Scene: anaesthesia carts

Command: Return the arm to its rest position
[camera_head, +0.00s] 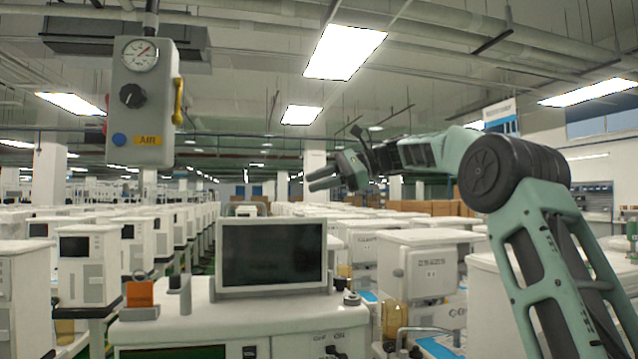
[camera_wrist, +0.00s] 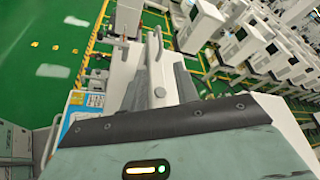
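My arm rises from the right edge in the head view, bends at a large dark joint and reaches left across the picture. My gripper (camera_head: 309,183) points left, high above the carts, with a narrow gap between its two fingers. In the wrist view my gripper (camera_wrist: 156,38) shows from behind, with its two grey fingers apart. Nothing is seen held between them. A pale cart surface lies beyond and below the fingers.
A white cart with a dark monitor (camera_head: 272,252) stands in front, below my gripper. A grey box with a gauge (camera_head: 142,100) hangs at the upper left. Rows of white machines (camera_head: 418,262) fill the hall. Green floor (camera_wrist: 50,35) shows at left in the wrist view.

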